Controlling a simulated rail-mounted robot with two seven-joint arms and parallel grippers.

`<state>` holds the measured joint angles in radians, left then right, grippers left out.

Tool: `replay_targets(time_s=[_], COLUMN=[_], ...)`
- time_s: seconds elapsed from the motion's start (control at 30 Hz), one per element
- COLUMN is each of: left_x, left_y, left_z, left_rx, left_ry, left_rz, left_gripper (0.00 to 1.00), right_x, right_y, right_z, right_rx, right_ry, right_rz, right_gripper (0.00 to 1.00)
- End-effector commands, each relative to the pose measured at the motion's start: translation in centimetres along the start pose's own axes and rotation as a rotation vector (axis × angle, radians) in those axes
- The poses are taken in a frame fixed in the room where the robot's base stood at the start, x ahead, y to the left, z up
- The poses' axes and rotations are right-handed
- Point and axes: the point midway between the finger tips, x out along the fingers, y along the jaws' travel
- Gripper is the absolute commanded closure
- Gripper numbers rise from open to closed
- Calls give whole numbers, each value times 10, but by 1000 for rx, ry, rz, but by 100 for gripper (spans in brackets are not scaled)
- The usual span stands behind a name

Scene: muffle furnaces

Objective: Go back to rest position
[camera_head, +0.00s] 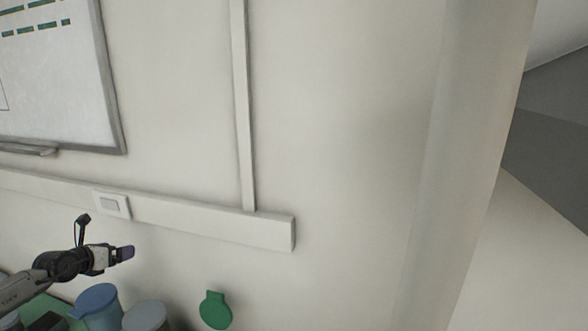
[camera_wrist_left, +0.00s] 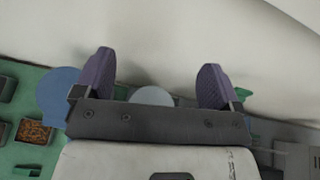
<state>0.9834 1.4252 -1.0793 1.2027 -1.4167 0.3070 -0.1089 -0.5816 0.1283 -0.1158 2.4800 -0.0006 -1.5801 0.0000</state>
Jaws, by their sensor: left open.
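My left gripper (camera_head: 124,254) comes in from the left in the head view, with purple finger pads. It is raised in front of the wall, above a blue-lidded container and a grey-lidded one. In the left wrist view my left gripper (camera_wrist_left: 156,82) is open, its two purple fingers wide apart with nothing held between them. My right gripper is not in view.
A blue container (camera_head: 98,306), a grey container (camera_head: 145,316) and a green lid-like disc (camera_head: 215,310) are at the lower left. A green surface (camera_wrist_left: 42,160) carries small dark trays. A whiteboard (camera_head: 60,80) and wall trunking (camera_head: 200,217) are behind. A pillar (camera_head: 460,150) stands right.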

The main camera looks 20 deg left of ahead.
Motion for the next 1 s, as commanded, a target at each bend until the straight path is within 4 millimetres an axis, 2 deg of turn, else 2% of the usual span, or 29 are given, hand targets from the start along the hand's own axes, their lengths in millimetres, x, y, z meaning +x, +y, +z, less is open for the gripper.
replay_targets(time_s=[0.17, 0.27, 0.37, 0.5, 0.57, 0.67, 0.7, 0.77, 0.8, 0.87, 1.0], left_x=[-4, -18, -43, -76, -85, -88, -87, -86, -86, -88, -104], left_y=[-24, -48, -72, -126, -154, -208, -231, -261, -280, -307, -363], left_z=[44, 82, 122, 162, 164, 139, 120, 88, 66, 31, -53], left_rx=[-148, -297, -491, -850, -1035, -1374, -1509, -1672, -1763, -1881, -2099], left_ry=[-273, -488, -710, -954, -1008, -989, -944, -858, -791, -677, -378], left_rz=[-53, -105, -160, -256, -286, -288, -266, -217, -180, -121, 24], left_gripper=[11, 11, 11, 11, 11, 11, 11, 11, 11, 11, 11], right_x=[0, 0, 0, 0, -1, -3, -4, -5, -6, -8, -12], right_y=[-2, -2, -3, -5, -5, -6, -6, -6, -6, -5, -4], right_z=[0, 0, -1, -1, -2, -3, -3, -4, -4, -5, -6], right_rx=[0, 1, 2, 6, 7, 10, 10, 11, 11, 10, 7], right_ry=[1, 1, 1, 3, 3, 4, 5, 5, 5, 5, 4], right_rz=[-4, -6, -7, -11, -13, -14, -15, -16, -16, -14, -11], right_gripper=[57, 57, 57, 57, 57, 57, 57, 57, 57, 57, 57])
